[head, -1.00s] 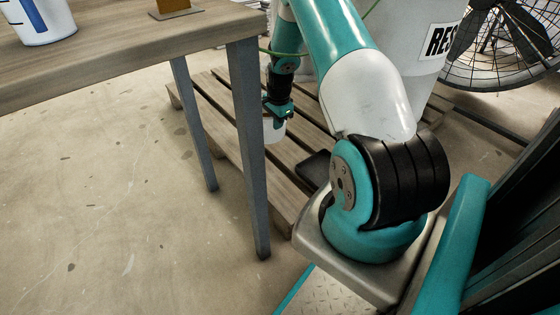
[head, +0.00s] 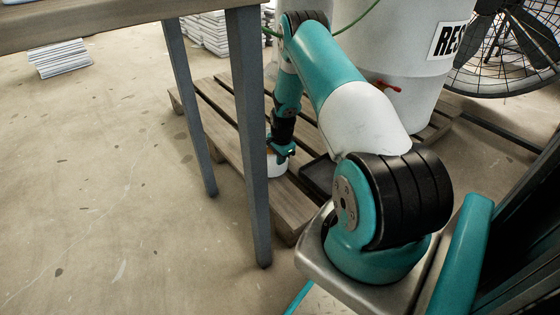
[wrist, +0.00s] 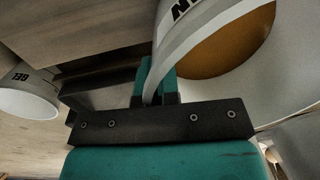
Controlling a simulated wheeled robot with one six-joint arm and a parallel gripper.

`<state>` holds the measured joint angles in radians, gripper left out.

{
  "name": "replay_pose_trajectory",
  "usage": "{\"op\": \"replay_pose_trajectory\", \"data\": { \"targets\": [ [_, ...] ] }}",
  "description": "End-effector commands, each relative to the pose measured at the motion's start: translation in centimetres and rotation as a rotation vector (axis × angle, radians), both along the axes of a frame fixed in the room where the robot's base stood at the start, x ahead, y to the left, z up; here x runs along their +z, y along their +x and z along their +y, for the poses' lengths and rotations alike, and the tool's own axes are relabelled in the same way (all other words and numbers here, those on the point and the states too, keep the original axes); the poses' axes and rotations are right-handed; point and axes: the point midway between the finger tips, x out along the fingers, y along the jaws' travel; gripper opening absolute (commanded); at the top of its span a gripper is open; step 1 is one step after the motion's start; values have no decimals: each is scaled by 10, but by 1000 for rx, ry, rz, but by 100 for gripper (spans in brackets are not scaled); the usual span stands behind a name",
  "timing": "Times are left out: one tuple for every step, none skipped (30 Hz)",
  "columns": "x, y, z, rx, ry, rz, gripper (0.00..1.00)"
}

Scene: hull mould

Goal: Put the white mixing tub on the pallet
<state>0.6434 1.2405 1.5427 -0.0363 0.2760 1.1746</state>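The white mixing tub (head: 277,165) is at the pallet's (head: 216,120) near side, behind the table leg in the head view. It looks upright and low, at about slat height; I cannot tell whether it touches the slats. My gripper (head: 282,150) is above it. In the wrist view the fingers (wrist: 156,88) are closed on the wall of a white tub (wrist: 215,28) with dark letters and an amber inside. The tub's lower part is partly hidden in the head view.
A large white drum (head: 405,50) with a red tap stands on the pallet. A dark tray (head: 318,178) lies close right of the tub. The table leg (head: 250,140) is just left. A fan (head: 505,45) stands right. The wrist view shows another white tub (wrist: 28,95) marked GEL.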

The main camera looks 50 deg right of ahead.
Motion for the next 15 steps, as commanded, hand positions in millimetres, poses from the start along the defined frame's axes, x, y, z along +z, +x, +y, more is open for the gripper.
{"op": "replay_pose_trajectory", "data": {
  "targets": [
    [2,0,0,0,0,-1,0],
    [2,0,0,0,0,-1,0],
    [2,0,0,0,0,-1,0],
    [1,0,0,0,0,-1,0],
    [0,0,0,0,0,0,0],
    [-1,0,0,0,0,0,0],
    [-2,0,0,0,0,0,0],
    [-2,0,0,0,0,0,7],
    [-2,0,0,0,0,0,16],
    [-2,0,0,0,0,1,23],
    [-2,0,0,0,0,1,28],
    [-2,0,0,0,0,1,28],
    [-1,0,0,0,0,1,28],
    [-2,0,0,0,0,1,28],
    [-1,0,0,0,0,1,28]
  ]
}}
